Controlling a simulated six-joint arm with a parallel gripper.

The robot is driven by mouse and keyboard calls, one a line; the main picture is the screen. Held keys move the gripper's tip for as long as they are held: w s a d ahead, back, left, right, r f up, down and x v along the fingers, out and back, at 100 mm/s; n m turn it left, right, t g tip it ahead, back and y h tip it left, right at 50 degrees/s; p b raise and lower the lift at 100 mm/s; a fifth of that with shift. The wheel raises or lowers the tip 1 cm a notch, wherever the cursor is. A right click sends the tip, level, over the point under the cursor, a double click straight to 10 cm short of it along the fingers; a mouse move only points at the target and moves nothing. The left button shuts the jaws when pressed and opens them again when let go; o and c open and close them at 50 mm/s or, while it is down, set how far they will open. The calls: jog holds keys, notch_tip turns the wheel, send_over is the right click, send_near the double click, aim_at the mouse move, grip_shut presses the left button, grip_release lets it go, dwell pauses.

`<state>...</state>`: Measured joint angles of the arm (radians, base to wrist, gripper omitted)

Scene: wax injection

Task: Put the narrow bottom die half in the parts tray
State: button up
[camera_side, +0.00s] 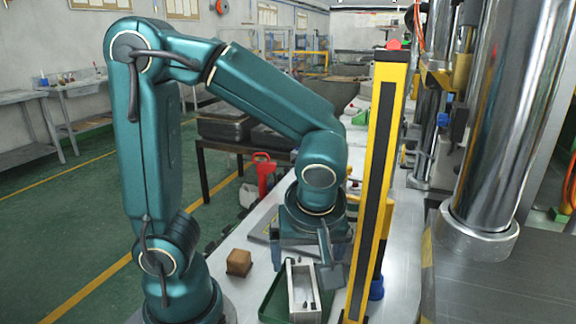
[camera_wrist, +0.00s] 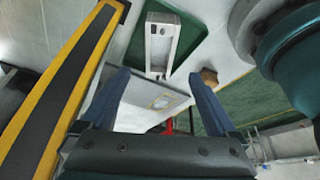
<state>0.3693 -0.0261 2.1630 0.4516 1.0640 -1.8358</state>
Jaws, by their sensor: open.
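A long, narrow pale-grey metal piece with an open slot and small dark details (camera_side: 291,290), which I take as the die half, lies in a green tray (camera_side: 271,308). In the wrist view the piece (camera_wrist: 152,55) sits inside the tray's outline (camera_wrist: 190,30), near its left side. My gripper (camera_side: 302,258) is open, with its fingers spread. In the wrist view the fingers (camera_wrist: 160,77) have no part held between them, and the piece shows beyond their tips. The side view does not clearly show the height between fingers and piece.
A yellow-and-black post (camera_side: 375,180) stands close to the right of my gripper. A brown block (camera_side: 239,262) is left of the tray. A flat grey plate with a yellowish outline (camera_wrist: 135,94) lies on the bench. A large chrome column (camera_side: 495,120) stands at the right.

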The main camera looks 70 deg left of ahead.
notch_tip(320, 180, up, 5)
jog(key=s+d+m+t+h, duration=0.1)
jog(key=m+t+h, duration=0.3)
jog(key=m, duration=1)
jog(key=shift+s+d, duration=0.4)
jog(key=shift+s, duration=0.45)
